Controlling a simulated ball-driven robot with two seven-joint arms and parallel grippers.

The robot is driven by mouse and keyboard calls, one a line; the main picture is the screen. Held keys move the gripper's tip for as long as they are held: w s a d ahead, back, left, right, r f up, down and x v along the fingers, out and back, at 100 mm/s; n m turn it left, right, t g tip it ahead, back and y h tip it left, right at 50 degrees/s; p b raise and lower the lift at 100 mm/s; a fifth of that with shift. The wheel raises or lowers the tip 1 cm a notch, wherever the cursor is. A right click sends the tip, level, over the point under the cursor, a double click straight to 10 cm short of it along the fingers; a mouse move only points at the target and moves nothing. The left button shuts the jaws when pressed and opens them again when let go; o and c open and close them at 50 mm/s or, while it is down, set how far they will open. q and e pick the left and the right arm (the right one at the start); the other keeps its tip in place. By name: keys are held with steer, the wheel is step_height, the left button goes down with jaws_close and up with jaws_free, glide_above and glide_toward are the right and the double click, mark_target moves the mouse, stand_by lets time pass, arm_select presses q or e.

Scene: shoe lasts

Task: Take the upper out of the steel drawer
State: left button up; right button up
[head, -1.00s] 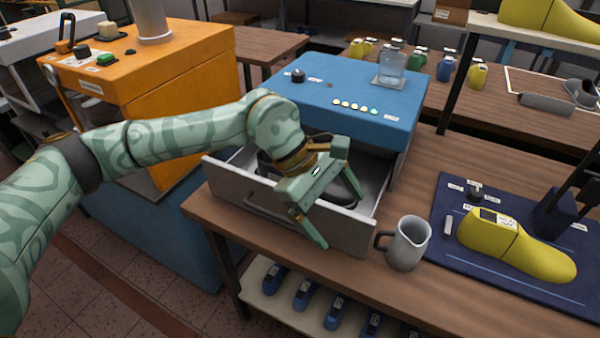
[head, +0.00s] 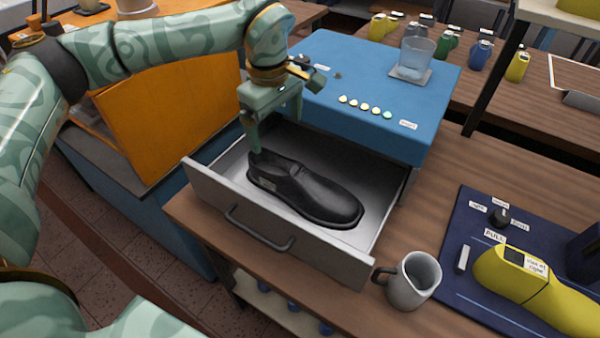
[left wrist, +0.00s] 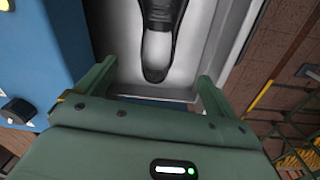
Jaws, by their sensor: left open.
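The upper (head: 305,190), a black slip-on shoe shape, lies inside the pulled-out steel drawer (head: 255,224) beneath the blue cabinet. Its toe points to the lower right and its heel to the upper left. My left gripper (head: 275,124) is open and empty at the drawer's back left; one finger overlaps the heel in the picture, and I cannot tell if they touch. In the left wrist view, the open fingers (left wrist: 153,82) stand apart on either side of the heel end of the upper (left wrist: 158,13), inside which a pale area shows. My right gripper is out of view.
The blue cabinet (head: 370,95) stands above and behind the drawer, with a glass container (head: 412,58) on top. A yellow last (head: 540,285) lies on a dark blue mat at right.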

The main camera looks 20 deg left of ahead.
mark_target(301, 182)
arm_select(q)
steer(key=f+b, duration=0.1)
steer(key=f, duration=0.3)
steer(key=f+b, duration=0.1)
steer(key=f, duration=0.4)
steer(key=w+f+b, duration=0.1)
steer(key=f+b, duration=0.1)
steer(key=f, duration=0.3)
steer(key=shift+d+f, duration=0.15)
steer(key=shift+f, duration=0.1)
steer(key=shift+r, duration=0.15)
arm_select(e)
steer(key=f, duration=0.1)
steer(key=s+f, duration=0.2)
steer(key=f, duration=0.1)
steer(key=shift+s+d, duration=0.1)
arm_select(q)
steer(key=c, duration=1.1)
